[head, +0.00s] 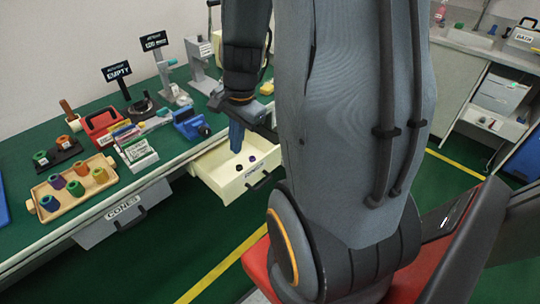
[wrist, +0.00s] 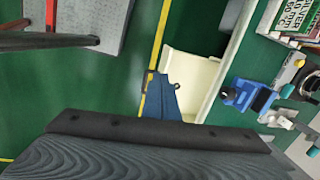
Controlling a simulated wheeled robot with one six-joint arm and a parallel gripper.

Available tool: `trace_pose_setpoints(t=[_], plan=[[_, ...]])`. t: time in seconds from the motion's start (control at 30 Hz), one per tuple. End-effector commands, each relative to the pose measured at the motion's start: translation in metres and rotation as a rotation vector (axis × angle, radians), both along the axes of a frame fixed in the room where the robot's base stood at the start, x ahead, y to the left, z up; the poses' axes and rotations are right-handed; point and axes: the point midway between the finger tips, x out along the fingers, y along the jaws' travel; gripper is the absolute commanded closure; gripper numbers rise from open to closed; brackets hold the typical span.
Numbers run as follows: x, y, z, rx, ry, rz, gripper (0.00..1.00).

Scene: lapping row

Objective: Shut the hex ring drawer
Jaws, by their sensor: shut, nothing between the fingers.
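A cream drawer (head: 213,172) stands pulled out from under the green-topped bench in the head view. Its front has a dark handle and a label too small to read. A few small dark rings (head: 250,158) lie inside it. The drawer (wrist: 192,68) also shows in the wrist view, its front end partly hidden by my fingers. My gripper (head: 236,148), with blue fingers, is shut and empty. It points down over the drawer in the head view; I cannot tell whether it touches it. The fingers (wrist: 157,82) overlap the drawer's front end in the wrist view.
A grey drawer labelled CONES (head: 108,222) is at the left and looks shut. The bench top holds a wooden tray (head: 98,189) of coloured cones, a blue vise (head: 190,124) and a red toolbox (head: 101,124). Green floor with a yellow line (head: 222,268) lies before the bench.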

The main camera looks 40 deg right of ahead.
Motion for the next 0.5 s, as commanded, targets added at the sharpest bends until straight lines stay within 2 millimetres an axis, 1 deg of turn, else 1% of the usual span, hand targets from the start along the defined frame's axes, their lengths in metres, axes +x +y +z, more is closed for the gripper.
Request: trace_pose_setpoints(t=[0.03,0.07,0.1,0.17,0.2,0.3,0.4,0.5], plan=[[0.003,-0.026,-0.018,0.034,0.004,-0.218,1.0],[0.005,-0.04,-0.025,0.055,0.005,-0.352,1.0],[0.006,-0.059,-0.034,0.084,0.006,-0.525,1.0],[0.006,-0.085,-0.047,0.126,0.006,-0.773,1.0],[0.004,-0.102,-0.055,0.151,0.005,-0.925,1.0],[-0.001,-0.138,-0.072,0.209,0.004,-1.245,1.0],[-0.007,-0.163,-0.083,0.25,-0.001,-1.469,1.0],[-0.012,-0.177,-0.089,0.275,-0.003,-1.598,1.0]])
